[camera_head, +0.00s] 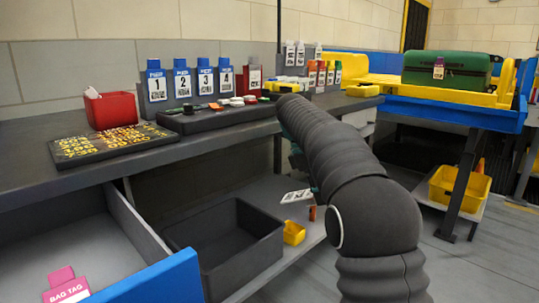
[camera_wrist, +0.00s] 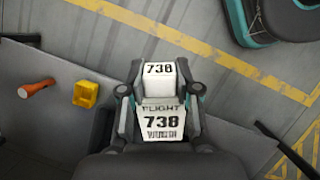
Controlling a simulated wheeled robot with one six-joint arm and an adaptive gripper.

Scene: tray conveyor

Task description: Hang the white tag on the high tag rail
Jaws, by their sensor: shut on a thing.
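The white tag (camera_wrist: 161,122) is in my gripper (camera_wrist: 159,82), with black print reading "738" and "FLIGHT" in the wrist view. The two fingers are shut on its sides. In the head view the tag (camera_head: 296,196) shows tilted, below the counter top and in front of the lower shelf; my arm hides most of the gripper. White tags (camera_head: 290,54) hang high at the back of the counter, above a lower row of orange and green tags (camera_head: 321,74). The rail behind them is too small to make out, and I cannot tell for sure which is the high tag rail.
A dark counter (camera_head: 60,185) runs along the wall with numbered blue-topped holders (camera_head: 182,82) and a red box (camera_head: 110,110). Below are an open drawer (camera_head: 150,240), a grey bin (camera_head: 262,240) and a small yellow bin (camera_head: 294,233). A green suitcase (camera_head: 445,70) lies right.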

